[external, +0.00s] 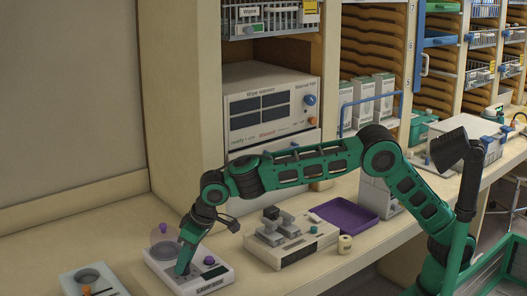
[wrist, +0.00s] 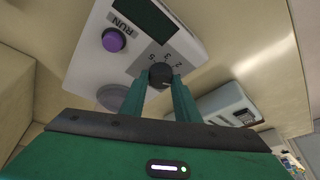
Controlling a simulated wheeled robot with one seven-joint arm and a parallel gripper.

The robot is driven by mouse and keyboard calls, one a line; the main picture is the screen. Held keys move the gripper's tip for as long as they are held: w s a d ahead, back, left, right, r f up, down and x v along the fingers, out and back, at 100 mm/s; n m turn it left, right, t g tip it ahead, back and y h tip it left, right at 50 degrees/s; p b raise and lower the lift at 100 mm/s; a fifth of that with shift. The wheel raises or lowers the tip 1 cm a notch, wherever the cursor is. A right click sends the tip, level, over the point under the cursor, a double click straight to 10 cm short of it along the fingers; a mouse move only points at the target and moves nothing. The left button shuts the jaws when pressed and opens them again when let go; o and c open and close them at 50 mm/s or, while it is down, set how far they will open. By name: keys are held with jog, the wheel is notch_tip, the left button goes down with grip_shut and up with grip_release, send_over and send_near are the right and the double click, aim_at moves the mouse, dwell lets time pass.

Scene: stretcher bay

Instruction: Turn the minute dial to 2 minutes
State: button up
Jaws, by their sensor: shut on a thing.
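The minute dial (wrist: 160,74) is a small black round knob on a pale device (wrist: 84,65), with printed numbers, among them 5, 3 and 2, curving around its far side. My gripper (external: 184,266) reaches down onto the device (external: 160,262) in the external view. In the wrist view its two green fingers stand on either side of the dial and are shut on it. I cannot tell which number the dial points to. A purple button (wrist: 114,39) marked RUN and a dark display (wrist: 146,14) sit beyond the dial. In the external view the gripper hides the dial.
A grey device with levers (external: 290,240) stands right of the dial's device, with a purple tray (external: 345,217) and a small cream roll (external: 345,244) farther right. Another pale device (external: 92,278) lies at the left. A warmer cabinet (external: 270,105) stands behind.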

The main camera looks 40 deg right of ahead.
jog(key=shift+w, duration=0.1)
jog(key=n, duration=0.2)
jog(key=shift+w+d+n+g+y, duration=0.15)
jog(key=shift+d+n+g+y, duration=0.05)
jog(key=shift+n+g+y, duration=0.2)
jog(key=n+g, duration=0.1)
jog(key=n, duration=0.2)
jog(key=n+g, duration=0.1)
jog(key=n, duration=0.2)
jog(key=shift+w+y, duration=0.2)
jog(key=shift+y, duration=0.2)
jog(key=o, duration=1)
jog(key=shift+s, duration=0.1)
jog(key=shift+o, duration=0.2)
jog(key=shift+r, duration=0.1)
jog(key=v, duration=1)
jog(key=shift+w+r, duration=0.25)
jog(key=shift+r, duration=0.05)
jog(key=shift+d, duration=0.1)
